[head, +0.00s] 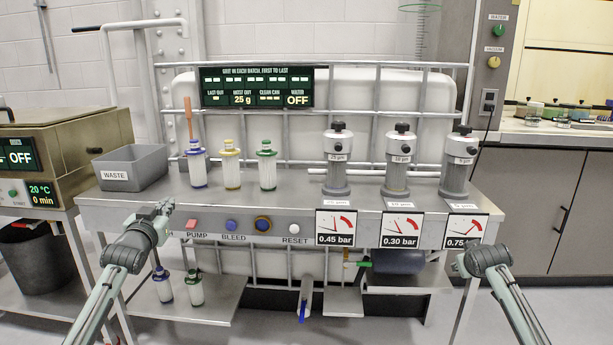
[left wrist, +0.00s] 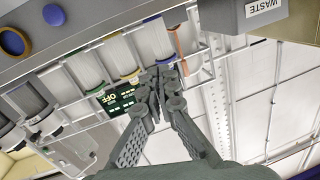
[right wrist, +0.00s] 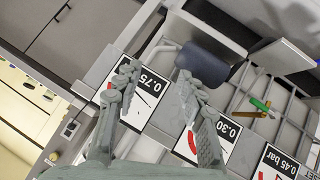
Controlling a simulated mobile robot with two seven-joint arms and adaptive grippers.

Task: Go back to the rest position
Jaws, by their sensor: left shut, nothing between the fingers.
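My left gripper (head: 163,208) is in front of the bench's front edge, near the red PUMP button (head: 192,224). In the left wrist view its fingers (left wrist: 162,84) are together with nothing between them. My right arm comes in at the lower right of the head view, its wrist (head: 484,262) in front of the bench below the 0.75 bar gauge (head: 461,226). In the right wrist view the right gripper's fingers (right wrist: 158,77) stand apart, with nothing seen between them. The fingers of the right gripper are hard to make out in the head view.
The bench (head: 130,207) carries a grey WASTE bin (head: 130,168), several capped cartridges (head: 231,168) and three grey filter housings (head: 337,165). A lower shelf holds two more cartridges (head: 194,288). A heated bath (head: 40,160) stands left.

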